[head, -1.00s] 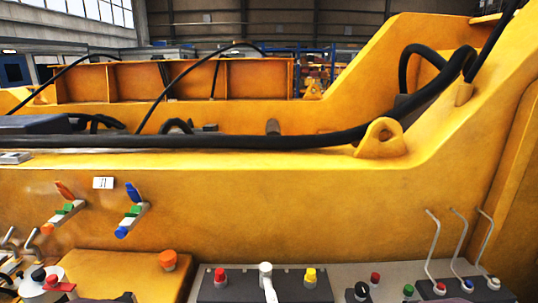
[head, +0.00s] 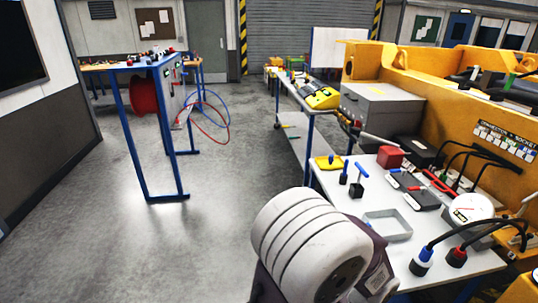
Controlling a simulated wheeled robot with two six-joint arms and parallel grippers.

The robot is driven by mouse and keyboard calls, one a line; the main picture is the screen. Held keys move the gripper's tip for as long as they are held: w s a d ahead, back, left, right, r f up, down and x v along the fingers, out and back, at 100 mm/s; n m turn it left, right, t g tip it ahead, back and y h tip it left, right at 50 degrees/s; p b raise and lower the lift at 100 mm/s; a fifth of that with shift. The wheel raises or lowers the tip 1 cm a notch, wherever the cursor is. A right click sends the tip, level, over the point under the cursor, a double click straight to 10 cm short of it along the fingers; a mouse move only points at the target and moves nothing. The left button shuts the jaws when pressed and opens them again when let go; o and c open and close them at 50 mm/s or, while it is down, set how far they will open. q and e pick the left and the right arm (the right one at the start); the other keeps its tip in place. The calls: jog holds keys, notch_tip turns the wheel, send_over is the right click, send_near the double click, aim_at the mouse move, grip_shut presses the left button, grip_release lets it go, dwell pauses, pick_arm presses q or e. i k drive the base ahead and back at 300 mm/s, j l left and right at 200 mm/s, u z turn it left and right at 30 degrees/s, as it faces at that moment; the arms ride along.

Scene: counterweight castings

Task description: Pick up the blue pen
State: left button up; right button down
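I cannot make out a blue pen for certain. A small blue-topped item (head: 345,170) and a blue-handled item (head: 361,171) stand upright side by side on the grey-white table (head: 335,190); they are too small to tell whether either is a pen. A white rounded link of my own arm fills the lower middle and hides part of the table's near side. Neither gripper shows in the head view.
The table also holds a red box (head: 390,157), an open grey tray (head: 388,225) and a round white dial (head: 472,207). A yellow machine (head: 450,90) borders it on the right. A blue-legged table (head: 130,130) stands left. Grey floor (head: 235,150) between is clear.

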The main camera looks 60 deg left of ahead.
aim_at(346, 160)
jog(key=i+j+u, duration=0.15)
jog(key=j, duration=0.3)
jog(key=i+j+u, duration=0.15)
jog(key=j, duration=0.3)
jog(key=i+j+u, duration=0.15)
jog(key=j, duration=0.25)
jog(key=i+j+u, duration=0.15)
jog(key=i+j, duration=0.15)
jog(key=i+j+u, duration=0.1)
jog(key=i+j, duration=0.15)
jog(key=j, duration=0.2)
